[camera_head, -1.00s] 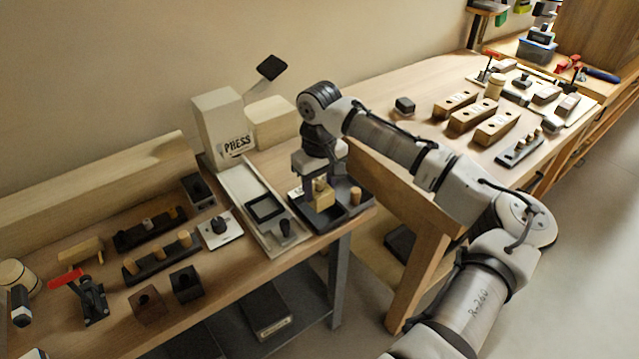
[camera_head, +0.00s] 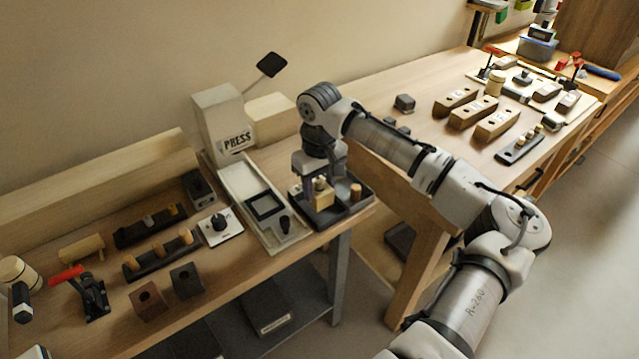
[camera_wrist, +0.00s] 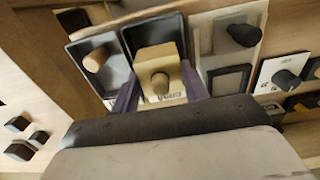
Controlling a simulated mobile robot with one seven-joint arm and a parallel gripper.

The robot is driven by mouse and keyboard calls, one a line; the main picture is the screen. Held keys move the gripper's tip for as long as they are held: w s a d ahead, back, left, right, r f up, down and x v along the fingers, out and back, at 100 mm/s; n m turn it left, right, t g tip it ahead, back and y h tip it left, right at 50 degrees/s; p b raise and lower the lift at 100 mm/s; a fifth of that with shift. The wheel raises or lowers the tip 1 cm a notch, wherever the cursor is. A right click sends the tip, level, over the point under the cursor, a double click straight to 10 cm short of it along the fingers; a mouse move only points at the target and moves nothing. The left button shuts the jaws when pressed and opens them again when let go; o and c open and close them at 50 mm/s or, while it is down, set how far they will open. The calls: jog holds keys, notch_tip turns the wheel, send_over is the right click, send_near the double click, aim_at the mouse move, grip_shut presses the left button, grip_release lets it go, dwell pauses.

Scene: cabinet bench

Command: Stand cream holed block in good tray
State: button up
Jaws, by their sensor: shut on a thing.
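The cream block (camera_head: 322,198) is in my gripper, between its fingers, over a dark tray (camera_head: 331,219) beside the press. A label, partly covered, shows beside the block. My gripper (camera_wrist: 160,98) is shut on the block, one purple finger on each side. A wooden peg (camera_wrist: 96,60) stands in the left tray in the wrist view.
A pale fixture with a black frame and dark knob (camera_head: 284,224) lies left of the trays. The press (camera_head: 223,124) stands behind. Peg racks and dark holed blocks (camera_head: 186,281) fill the left bench. A gap separates the benches; long wooden blocks (camera_head: 497,126) lie on the right one.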

jog(key=shift+f, duration=1.55)
dwell(1.6)
jog(key=o, duration=1.1)
jog(key=shift+c, duration=0.2)
jog(key=shift+o, duration=0.8)
jog(key=shift+r, duration=0.1)
notch_tip(320, 180, up, 7)
jog(key=p, duration=0.6)
jog(key=shift+p, duration=0.4)
jog(key=shift+s, duration=0.1)
